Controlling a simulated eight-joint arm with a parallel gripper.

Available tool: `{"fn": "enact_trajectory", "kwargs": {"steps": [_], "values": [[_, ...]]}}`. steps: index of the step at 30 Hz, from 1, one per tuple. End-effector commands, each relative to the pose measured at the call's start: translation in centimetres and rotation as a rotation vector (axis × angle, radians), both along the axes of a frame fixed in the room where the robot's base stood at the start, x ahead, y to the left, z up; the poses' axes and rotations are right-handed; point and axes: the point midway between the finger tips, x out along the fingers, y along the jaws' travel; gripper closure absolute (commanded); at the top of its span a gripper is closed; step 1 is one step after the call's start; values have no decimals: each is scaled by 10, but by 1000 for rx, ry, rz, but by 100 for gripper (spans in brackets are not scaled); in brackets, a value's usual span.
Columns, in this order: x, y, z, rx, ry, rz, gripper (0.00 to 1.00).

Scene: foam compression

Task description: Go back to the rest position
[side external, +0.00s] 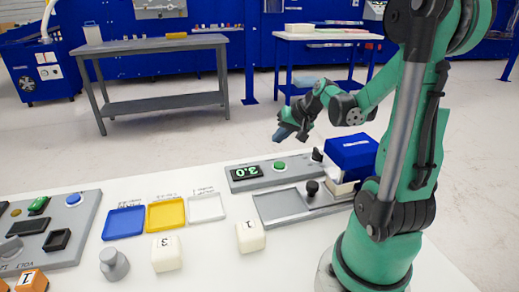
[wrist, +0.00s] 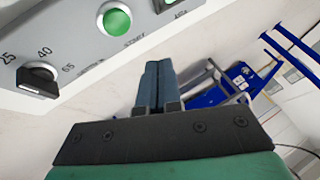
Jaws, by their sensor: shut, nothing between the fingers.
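My gripper (side external: 281,133) hangs in the air above the grey compression device (side external: 303,172), apart from it and from the table. In the wrist view the two blue fingers of my gripper (wrist: 158,68) lie together, with nothing between them. The device has a green button (side external: 279,166), a lit display (side external: 246,172) and a black knob (side external: 317,155). The wrist view shows the green button (wrist: 114,18) and a dial knob (wrist: 38,80) close up. A blue block-shaped head (side external: 352,154) sits over a pale block (side external: 341,187) on the device's right side.
Blue (side external: 124,223), yellow (side external: 165,214) and white (side external: 207,207) trays lie on the white table. Foam cubes marked 3 (side external: 167,254) and 1 (side external: 250,236) stand in front. A grey knobbed weight (side external: 113,264), an orange cube (side external: 31,281) and a button panel (side external: 45,232) are at left.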

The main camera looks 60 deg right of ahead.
Motion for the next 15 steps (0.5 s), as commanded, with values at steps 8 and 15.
{"fn": "enact_trajectory", "kwargs": {"steps": [8, 15], "values": [[27, 111, 25, -174, 82, 341, 100], [15, 199, 38, -380, 79, 657, 100]]}}
